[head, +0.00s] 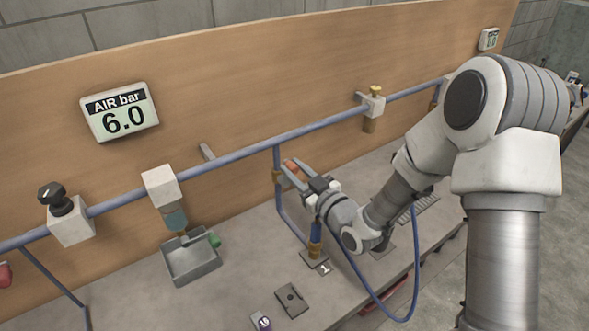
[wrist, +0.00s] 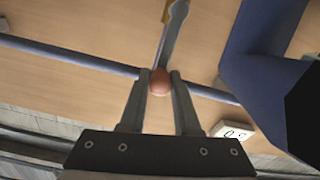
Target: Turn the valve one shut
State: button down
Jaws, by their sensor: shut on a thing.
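Valve one sits on the blue drop pipe (head: 277,155) above the plate marked 1 (head: 324,268). Its brass body (head: 276,176) shows just left of my fingertips. My gripper (head: 291,172) is shut on this handle. In the wrist view the rounded orange-red handle end (wrist: 160,82) lies between the two fingertips of my gripper (wrist: 160,76). The handle's full angle is hard to tell because the fingers hide part of it.
A blue main pipe (head: 235,160) runs along the wooden board. A gauge (head: 120,111) reads AIR bar 6.0. A blue hose (head: 372,287) loops below my arm.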

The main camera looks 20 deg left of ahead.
jog(key=shift+d, duration=0.1)
dwell(0.6)
jog(key=w+d+f+m+b, duration=0.2)
jog(key=f+m+b, duration=0.1)
jog(key=m, duration=0.6)
jog(key=w+d+f+m+b, duration=0.2)
jog(key=w+f+m+b, duration=0.1)
jog(key=m, duration=0.6)
jog(key=shift+w+d+f, duration=0.35)
jog(key=shift+f, duration=0.45)
jog(key=c, duration=0.6)
grip_release()
jog(key=v, duration=1.7)
jog(key=shift+s+d, duration=0.15)
jog(key=shift+s, duration=0.1)
